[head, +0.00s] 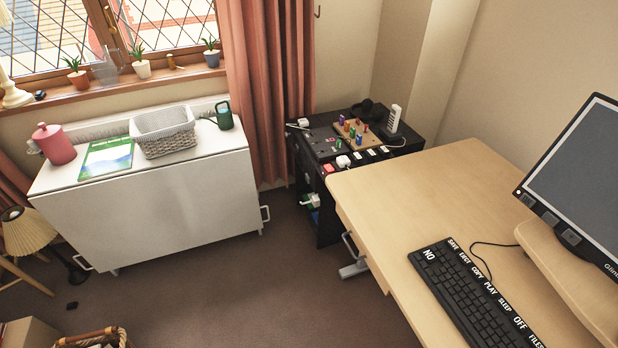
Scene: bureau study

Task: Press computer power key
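A computer monitor (585,170) with a dark screen stands at the right edge of the head view, on a light wooden stand (570,275) on the desk. The keyboard's near end and the monitor's right side are cut off by the frame. Neither of my grippers shows in this view.
The light wooden desk (400,205) fills the right side. A black cabinet (318,160) with small items stands behind it. A white folded table (150,215) with a wicker basket (165,135) stands under the window. Brown carpet (240,285) between is mostly clear; a basket (95,338) sits at bottom left.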

